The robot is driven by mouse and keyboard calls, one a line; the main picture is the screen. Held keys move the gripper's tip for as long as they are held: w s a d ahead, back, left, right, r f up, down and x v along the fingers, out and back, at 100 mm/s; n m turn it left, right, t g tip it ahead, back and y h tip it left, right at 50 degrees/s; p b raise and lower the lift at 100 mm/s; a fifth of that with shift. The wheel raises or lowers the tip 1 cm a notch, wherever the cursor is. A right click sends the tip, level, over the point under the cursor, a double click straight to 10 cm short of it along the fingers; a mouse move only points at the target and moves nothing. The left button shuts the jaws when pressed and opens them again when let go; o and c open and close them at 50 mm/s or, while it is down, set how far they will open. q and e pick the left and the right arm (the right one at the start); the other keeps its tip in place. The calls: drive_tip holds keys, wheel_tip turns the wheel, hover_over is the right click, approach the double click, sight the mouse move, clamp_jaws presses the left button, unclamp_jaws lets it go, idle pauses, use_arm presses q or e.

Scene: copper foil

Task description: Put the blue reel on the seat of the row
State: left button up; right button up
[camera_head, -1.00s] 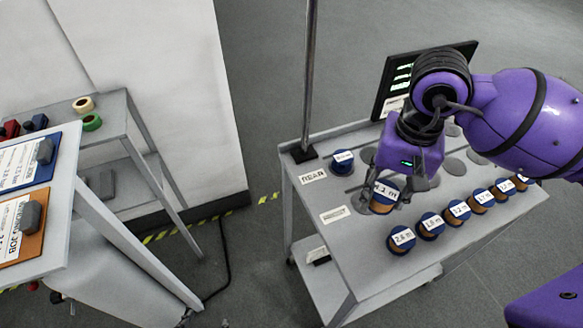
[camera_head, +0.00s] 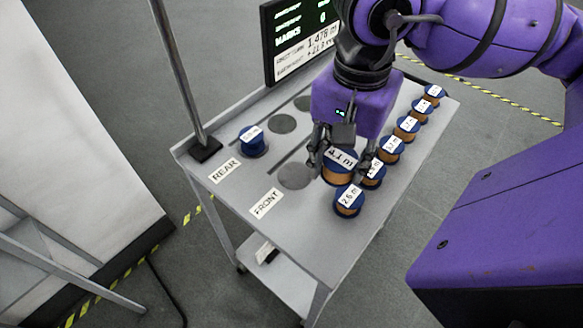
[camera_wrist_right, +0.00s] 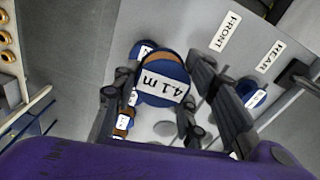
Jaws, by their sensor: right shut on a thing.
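My right gripper (camera_head: 339,166) is shut on a blue reel (camera_head: 342,156) with copper foil and a white label reading 4.1 m. The same held reel (camera_wrist_right: 165,78) shows between the fingers in the right wrist view. It is over the cart top, to the right of the bare round front seat (camera_head: 294,176) by the FRONT label (camera_head: 265,203). Whether it touches the cart is unclear. Another blue reel (camera_head: 253,141) stands at the REAR label (camera_head: 225,170). Bare grey seats (camera_head: 282,123) continue behind it. My left gripper is out of view.
Several blue-and-copper reels line the cart's right side; the nearest (camera_head: 349,200) reads 2.6 m and is close to the held reel. A pole (camera_head: 180,70) rises at the cart's left corner. A screen (camera_head: 300,38) stands at the back. The front left of the cart top is clear.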

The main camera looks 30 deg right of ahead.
drive_tip(key=shift+w+a+f+b, duration=0.1)
drive_tip(key=shift+w+f+b, duration=0.1)
drive_tip(key=shift+w+b, duration=0.2)
drive_tip(key=shift+w+a+f+b, duration=0.15)
drive_tip(key=shift+w+b, duration=0.1)
drive_tip(key=shift+w, duration=0.25)
drive_tip(key=w+f, duration=0.1)
drive_tip(key=w, duration=0.3)
hover_over(296, 176)
drive_tip(key=f, duration=0.5)
drive_tip(key=shift+s+d+f+p, duration=0.1)
drive_tip(key=shift+s+f+p, duration=0.15)
drive_tip(key=shift+s+p, duration=0.1)
drive_tip(key=shift+w+f, duration=0.2)
drive_tip(key=shift+f, duration=0.85)
drive_tip(key=shift+w+f, duration=0.2)
drive_tip(key=shift+f, duration=0.8)
drive_tip(key=shift+f, duration=0.1)
drive_tip(key=shift+f, duration=0.15)
drive_tip(key=o, duration=1.1)
drive_tip(key=shift+o, duration=0.2)
drive_tip(key=shift+r, duration=0.2)
